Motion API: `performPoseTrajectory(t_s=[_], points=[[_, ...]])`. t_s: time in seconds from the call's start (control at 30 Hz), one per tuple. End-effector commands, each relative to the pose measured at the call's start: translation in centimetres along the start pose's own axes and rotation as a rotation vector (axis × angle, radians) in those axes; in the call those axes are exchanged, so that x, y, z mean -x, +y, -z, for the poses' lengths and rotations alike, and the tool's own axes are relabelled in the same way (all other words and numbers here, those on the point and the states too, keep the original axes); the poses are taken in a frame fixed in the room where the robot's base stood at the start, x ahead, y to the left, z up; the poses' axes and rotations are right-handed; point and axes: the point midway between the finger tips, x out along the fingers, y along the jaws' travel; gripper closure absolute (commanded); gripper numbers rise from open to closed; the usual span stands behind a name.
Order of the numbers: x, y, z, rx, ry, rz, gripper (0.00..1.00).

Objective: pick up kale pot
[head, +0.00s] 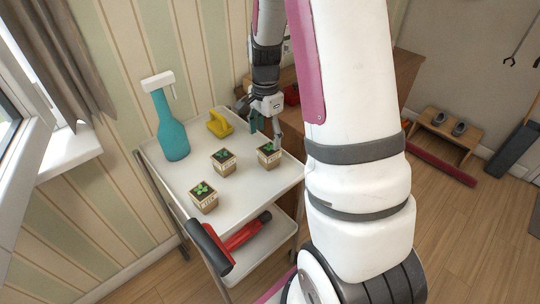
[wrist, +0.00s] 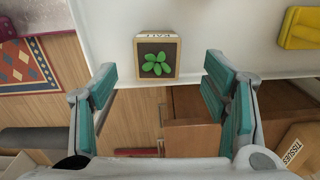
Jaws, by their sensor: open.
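Three small square plant pots stand upright on the white top of a cart (head: 172,195). The right pot (head: 269,157) is nearest my gripper (head: 266,130); the middle pot (head: 224,166) and the front-left pot (head: 205,204) stand apart from it. The head view is too small to read their labels. In the wrist view a pot with green leaves (wrist: 158,57) has an upside-down label that looks like KALE. It lies ahead, centred between the spread teal-padded fingers of my gripper (wrist: 160,88), not held, near the cart's edge.
A teal spray bottle (head: 170,130) and a yellow object (head: 220,123) stand at the back of the cart. A red item (head: 247,232) lies on the lower shelf. A wooden cabinet (wrist: 192,123) is close beside the cart. A window stands open at left.

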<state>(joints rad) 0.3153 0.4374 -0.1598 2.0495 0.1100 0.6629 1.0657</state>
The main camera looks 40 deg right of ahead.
Motion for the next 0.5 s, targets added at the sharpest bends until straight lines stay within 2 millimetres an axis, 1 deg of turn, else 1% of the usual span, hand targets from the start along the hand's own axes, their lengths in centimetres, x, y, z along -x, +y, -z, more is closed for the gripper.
performPoseTrajectory(t_s=[0.03,0.1,0.2,0.37,0.47,0.5], points=[[-1.1,0.1,0.0,-0.001,-0.002,-0.004,0.32],[-2.2,0.1,0.0,0.000,-0.001,-0.003,0.32],[-3.1,0.1,0.0,0.001,0.000,-0.001,0.32],[-4.0,0.1,0.1,0.001,0.000,-0.001,0.32],[-5.1,0.3,0.4,0.000,-0.001,-0.003,0.32],[-5.7,0.4,0.6,-0.001,-0.001,-0.003,0.32]])
